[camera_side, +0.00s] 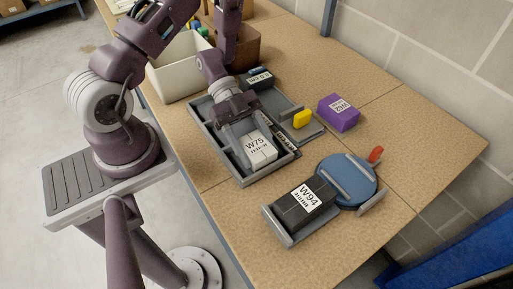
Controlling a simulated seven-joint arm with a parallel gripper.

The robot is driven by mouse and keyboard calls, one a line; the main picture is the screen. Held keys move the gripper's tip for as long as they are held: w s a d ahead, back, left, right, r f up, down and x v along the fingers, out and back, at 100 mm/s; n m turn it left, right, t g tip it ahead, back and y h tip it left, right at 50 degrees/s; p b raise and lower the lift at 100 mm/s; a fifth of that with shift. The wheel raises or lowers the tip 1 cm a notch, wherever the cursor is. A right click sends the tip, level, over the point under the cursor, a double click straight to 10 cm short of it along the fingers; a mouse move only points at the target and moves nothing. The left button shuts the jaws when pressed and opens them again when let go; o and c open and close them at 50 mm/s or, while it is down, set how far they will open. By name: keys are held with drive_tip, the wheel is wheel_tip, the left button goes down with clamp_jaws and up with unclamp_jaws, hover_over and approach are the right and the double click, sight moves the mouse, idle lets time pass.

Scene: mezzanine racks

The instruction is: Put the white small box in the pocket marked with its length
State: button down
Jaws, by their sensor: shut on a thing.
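The white small box (262,153), labelled W75, is at the near end of the grey tray (246,182). My gripper (246,139) points down over the tray and is shut on the white box. The box sits low, within the tray's outline. I cannot tell whether it touches the tray floor. A dark strip with white print (287,145) runs along the tray's right side, but its marking is too small to read. My gripper and wrist hide much of the tray's middle and its pockets.
A black box (309,204) labelled W94 lies in a grey holder beside a blue round disc (345,184) with a red piece (376,154). A purple box (339,112), yellow block (302,119) and dark labelled box (260,77) are near. A white bin (181,77) stands behind.

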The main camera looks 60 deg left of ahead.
drive_tip(key=shift+f, duration=0.15)
drive_tip(key=c, duration=0.5)
unclamp_jaws()
